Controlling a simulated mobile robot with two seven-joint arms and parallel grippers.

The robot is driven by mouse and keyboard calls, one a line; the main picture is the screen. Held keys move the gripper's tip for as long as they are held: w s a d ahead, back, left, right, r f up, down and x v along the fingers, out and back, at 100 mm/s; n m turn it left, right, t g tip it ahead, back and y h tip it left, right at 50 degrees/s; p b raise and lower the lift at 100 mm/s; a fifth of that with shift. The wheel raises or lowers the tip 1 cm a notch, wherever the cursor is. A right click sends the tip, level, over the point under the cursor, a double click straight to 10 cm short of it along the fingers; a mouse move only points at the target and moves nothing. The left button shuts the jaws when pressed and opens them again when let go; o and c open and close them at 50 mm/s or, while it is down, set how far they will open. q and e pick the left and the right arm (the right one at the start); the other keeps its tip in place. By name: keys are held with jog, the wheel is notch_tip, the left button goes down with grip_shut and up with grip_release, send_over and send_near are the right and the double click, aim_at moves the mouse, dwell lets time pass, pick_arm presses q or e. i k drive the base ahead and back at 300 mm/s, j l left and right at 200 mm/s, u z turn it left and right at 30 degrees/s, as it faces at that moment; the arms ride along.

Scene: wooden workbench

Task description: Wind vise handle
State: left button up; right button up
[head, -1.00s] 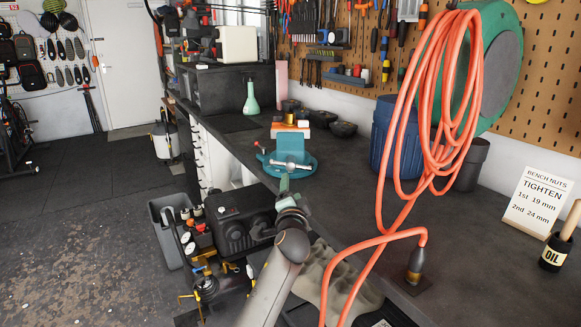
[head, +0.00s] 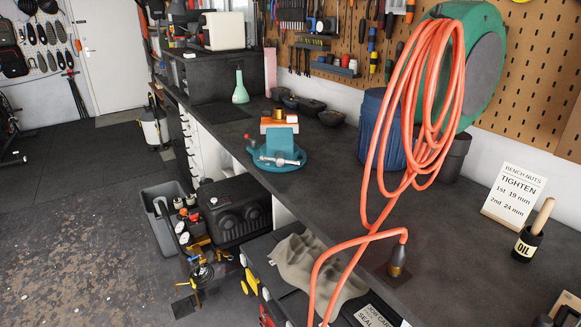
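The teal vise (head: 272,147) stands on the dark bench near its left edge, in the middle of the head view. Its silver handle bar (head: 279,161) lies roughly level across the front of the vise. A small red-tipped part (head: 247,137) sticks out at the vise's left side. An orange and white block with a brass-coloured piece (head: 279,122) stands just behind the vise. Nothing touches the handle. Neither of my grippers shows in the head view.
An orange hose (head: 420,110) hangs from a green reel (head: 487,60) and drops over the bench front to the right of the vise. A black case (head: 235,212) sits below the bench edge.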

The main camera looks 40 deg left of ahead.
aim_at(281, 161)
jog(key=j+z, duration=0.65)
jog(key=z, duration=0.15)
jog(key=k+j+z, duration=0.15)
jog(key=j, duration=0.3)
jog(key=j+z, duration=0.15)
jog(key=j, duration=0.35)
jog(key=k+j, duration=0.1)
jog(key=j, duration=0.2)
jog(key=k+j, duration=0.1)
jog(key=j, duration=0.2)
jog(key=k+j+z, duration=0.1)
jog(key=j, duration=0.2)
